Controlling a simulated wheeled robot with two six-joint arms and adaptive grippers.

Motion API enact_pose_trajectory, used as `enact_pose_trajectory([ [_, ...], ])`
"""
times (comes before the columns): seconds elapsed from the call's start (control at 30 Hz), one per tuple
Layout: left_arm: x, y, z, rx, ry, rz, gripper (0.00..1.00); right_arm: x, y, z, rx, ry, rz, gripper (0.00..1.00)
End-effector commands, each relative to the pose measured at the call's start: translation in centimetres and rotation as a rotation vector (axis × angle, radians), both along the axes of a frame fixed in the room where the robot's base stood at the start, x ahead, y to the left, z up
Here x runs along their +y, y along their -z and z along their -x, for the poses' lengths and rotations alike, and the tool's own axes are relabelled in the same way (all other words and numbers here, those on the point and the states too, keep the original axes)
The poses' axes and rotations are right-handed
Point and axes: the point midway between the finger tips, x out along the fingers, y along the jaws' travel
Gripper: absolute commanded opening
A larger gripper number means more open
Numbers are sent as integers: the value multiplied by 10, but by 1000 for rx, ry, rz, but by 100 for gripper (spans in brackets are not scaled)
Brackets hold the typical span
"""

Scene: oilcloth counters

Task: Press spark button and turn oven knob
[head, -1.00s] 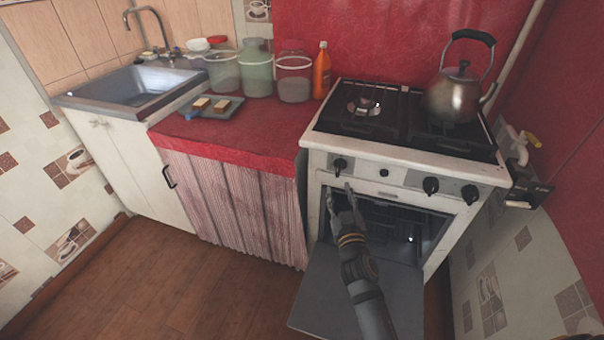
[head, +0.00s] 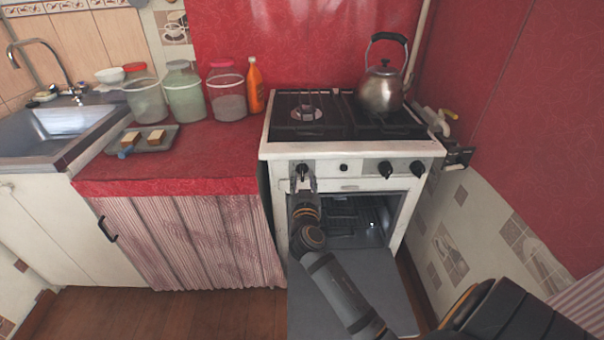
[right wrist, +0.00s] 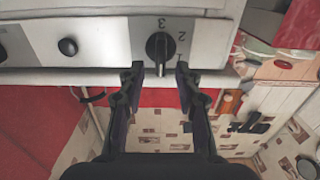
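The stove (head: 270,150) has a white front panel. The spark button (head: 344,168) is a small black round button there; it also shows in the right wrist view (right wrist: 67,47). Left of it in the head view is a black knob (head: 302,169), with numbers around it in the right wrist view (right wrist: 157,47). My right gripper (head: 303,184) is in front of this knob. In the right wrist view the gripper's fingers (right wrist: 160,73) are apart and empty, one on each side just short of the knob. My left gripper is not in view.
Two more knobs (head: 385,170) are at the panel's right. The oven door (head: 370,290) hangs open below. A kettle (head: 380,92) stands on the cooktop. Left is a red counter (head: 205,160) with jars, an orange bottle (head: 255,86) and a tray (head: 172,138). A red wall is close right.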

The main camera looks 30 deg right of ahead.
Motion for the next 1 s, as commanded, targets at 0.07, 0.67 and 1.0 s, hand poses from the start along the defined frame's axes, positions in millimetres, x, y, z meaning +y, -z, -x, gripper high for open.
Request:
enact_pose_trajectory([
  [0.07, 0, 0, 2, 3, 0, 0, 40, -6, -1, -11, -1, -1, 2, 34],
  [0.67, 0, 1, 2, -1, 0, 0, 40, -13, 1, -22, 0, -2, 0, 10],
  [1.0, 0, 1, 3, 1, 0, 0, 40, -13, 1, -22, 2, -2, 3, 0],
])
